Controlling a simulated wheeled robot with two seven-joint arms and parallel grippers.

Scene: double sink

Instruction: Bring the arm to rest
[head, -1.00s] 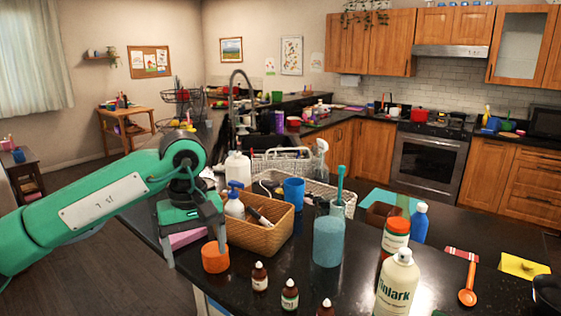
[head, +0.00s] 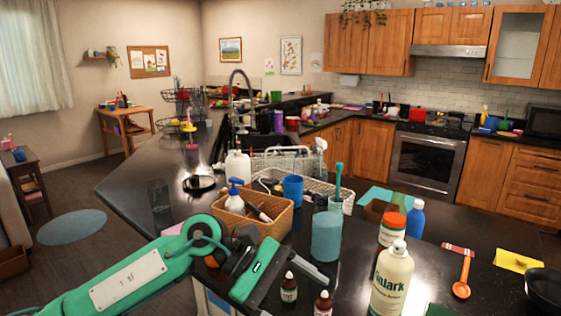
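My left arm comes in from the lower left with its green gripper (head: 282,274) low over the near edge of the dark counter (head: 150,190). A grey finger points right, close to the small brown bottles (head: 289,288). I see nothing held, but the finger gap is not clear. A sliver of the orange container (head: 211,261) shows behind the wrist; most of it is hidden. My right gripper is not in view.
A wicker basket (head: 268,228) with a blue-topped pump bottle (head: 234,197) stands just beyond the gripper. The counter's left part is mostly clear.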

